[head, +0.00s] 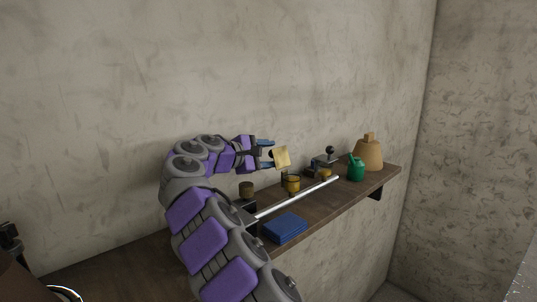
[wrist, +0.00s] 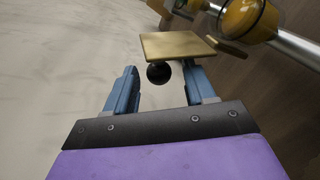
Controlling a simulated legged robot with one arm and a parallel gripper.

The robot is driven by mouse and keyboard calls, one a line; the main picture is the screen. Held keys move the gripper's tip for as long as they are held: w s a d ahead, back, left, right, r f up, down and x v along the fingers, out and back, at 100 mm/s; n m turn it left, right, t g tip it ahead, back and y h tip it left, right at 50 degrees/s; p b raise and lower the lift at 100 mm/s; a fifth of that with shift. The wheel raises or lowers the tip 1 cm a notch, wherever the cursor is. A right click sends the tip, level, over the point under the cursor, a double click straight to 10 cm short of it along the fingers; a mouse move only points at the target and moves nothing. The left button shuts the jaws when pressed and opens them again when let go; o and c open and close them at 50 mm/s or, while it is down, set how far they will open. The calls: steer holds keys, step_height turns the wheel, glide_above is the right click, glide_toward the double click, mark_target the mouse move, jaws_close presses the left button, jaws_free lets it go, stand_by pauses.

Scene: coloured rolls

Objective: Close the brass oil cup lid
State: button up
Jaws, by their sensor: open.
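The brass lid (head: 282,157) is a flat square plate that stands open, tilted up above the yellow brass oil cup (head: 292,184). In the wrist view the lid (wrist: 180,44) shows just beyond the fingertips, with a black ball knob (wrist: 158,74) on its near face. The cup (wrist: 243,17) shows at the upper right there. My gripper (head: 270,153) is open, its blue fingers to the left of the lid. In the wrist view my gripper (wrist: 160,72) has a finger on each side of the knob, with gaps visible. Any finger contact with the lid is unclear.
A metal rod (head: 298,198) runs along the wooden shelf (head: 345,197). A blue block (head: 285,228), a green can (head: 356,169), a tan weight-like object (head: 368,153) and a second yellow cup (head: 325,173) are on the shelf. The wall (head: 230,70) is close behind.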

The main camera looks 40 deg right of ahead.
steer(key=shift+s+a+r, duration=0.1)
steer(key=shift+a+r, duration=0.05)
steer(key=shift+a, duration=0.45)
steer(key=shift+c, duration=0.3)
steer(key=c, duration=0.3)
steer(key=shift+d, duration=0.25)
steer(key=shift+c, duration=1.4)
jaws_close()
